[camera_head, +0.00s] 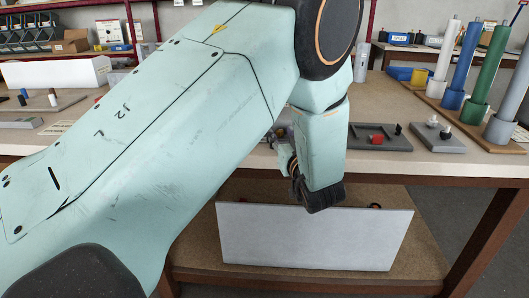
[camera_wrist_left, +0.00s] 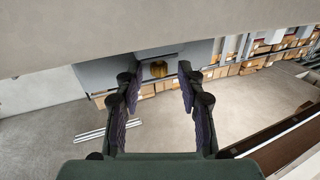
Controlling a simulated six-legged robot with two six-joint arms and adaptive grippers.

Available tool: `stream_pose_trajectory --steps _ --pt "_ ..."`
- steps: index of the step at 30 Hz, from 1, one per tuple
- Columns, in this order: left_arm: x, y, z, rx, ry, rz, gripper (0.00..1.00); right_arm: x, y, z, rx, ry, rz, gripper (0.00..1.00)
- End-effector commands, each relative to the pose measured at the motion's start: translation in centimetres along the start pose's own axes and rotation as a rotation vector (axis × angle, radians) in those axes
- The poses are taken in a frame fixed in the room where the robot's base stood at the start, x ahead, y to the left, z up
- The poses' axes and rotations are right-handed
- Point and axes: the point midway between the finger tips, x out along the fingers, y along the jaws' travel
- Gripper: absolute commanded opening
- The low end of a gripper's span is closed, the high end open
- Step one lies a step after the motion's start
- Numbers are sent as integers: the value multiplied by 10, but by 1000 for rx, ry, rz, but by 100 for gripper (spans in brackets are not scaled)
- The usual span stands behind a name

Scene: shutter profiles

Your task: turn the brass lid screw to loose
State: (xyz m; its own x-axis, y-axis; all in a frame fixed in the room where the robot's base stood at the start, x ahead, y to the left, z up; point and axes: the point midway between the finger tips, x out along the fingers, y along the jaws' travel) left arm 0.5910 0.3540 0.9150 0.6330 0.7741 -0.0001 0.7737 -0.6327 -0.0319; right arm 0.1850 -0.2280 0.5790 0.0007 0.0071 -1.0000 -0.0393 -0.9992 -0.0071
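The screw cannot be made out there, behind my arm. My right gripper is not in view.
The workbench (camera_head: 452,165) carries grey fixture blocks (camera_head: 438,136), a red block (camera_head: 376,139) and a row of coloured posts on the right, including a blue post (camera_head: 461,70). A pale panel (camera_head: 315,238) stands on the lower shelf. The floor at right is clear.

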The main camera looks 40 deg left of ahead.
Motion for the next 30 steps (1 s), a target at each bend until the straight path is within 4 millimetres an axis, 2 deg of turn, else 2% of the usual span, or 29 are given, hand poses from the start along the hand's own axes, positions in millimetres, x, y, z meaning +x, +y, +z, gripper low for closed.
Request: stream_pose_trajectory --steps 14,30 --pt "1 -7 2 -4 5 247 39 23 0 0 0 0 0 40" --pt "4 -13 0 -6 13 491 39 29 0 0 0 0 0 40"
